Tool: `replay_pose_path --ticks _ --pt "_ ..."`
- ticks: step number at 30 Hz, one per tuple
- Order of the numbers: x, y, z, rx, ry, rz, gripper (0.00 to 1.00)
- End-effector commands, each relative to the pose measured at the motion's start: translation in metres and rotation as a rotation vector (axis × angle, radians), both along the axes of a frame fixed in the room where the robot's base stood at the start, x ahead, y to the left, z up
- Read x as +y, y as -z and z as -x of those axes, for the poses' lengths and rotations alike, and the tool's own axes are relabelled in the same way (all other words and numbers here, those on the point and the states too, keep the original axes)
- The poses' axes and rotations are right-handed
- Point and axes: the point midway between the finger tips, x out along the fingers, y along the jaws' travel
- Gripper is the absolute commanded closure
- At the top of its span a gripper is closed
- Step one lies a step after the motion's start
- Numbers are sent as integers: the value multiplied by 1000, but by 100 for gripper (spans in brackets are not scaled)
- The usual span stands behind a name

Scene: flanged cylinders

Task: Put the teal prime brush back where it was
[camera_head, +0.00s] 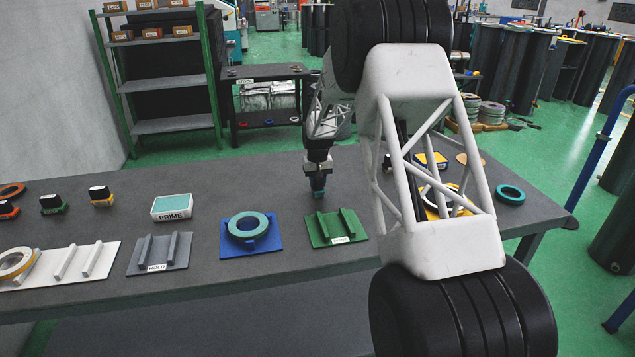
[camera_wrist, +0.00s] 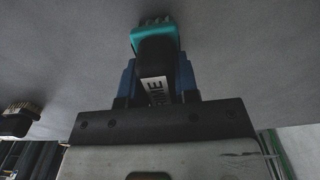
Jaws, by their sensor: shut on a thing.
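My gripper (camera_head: 318,178) is shut on the teal prime brush (camera_head: 319,194) and hangs over the table behind the green two-bar rest. In the wrist view my gripper (camera_wrist: 158,80) has its blue fingers on both sides of the brush's dark handle. There the teal brush (camera_wrist: 155,38) shows its bristles at the far end and a white label, partly hidden. I cannot tell whether the bristles touch the table. The white PRIME tray (camera_head: 171,215) with a teal pad stands left of my gripper. The green rest (camera_head: 338,229) has two bars and nothing on it.
A blue plate (camera_head: 234,247) carries a teal ring (camera_head: 248,226). A grey MOLD rest (camera_head: 160,252) and a white rest (camera_head: 104,258) lie left of it. Yellow (camera_head: 101,197) and green (camera_head: 52,204) brushes stand at left. A teal ring (camera_head: 510,195) lies at right. My arm hides part of the table.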

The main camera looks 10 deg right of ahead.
Motion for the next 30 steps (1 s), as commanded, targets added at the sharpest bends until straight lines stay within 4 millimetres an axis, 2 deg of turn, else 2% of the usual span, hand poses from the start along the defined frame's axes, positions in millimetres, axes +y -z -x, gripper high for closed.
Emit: replay_pose_path --ticks 3,4,8,20,26,30 --pt "0 3 0 0 0 0 90" --pt "0 2 0 0 0 0 67" --pt "0 2 0 0 0 0 47" --pt "0 0 0 0 0 0 46" --pt "0 -14 0 -1 0 0 46" --pt "0 -32 0 -2 0 0 46"
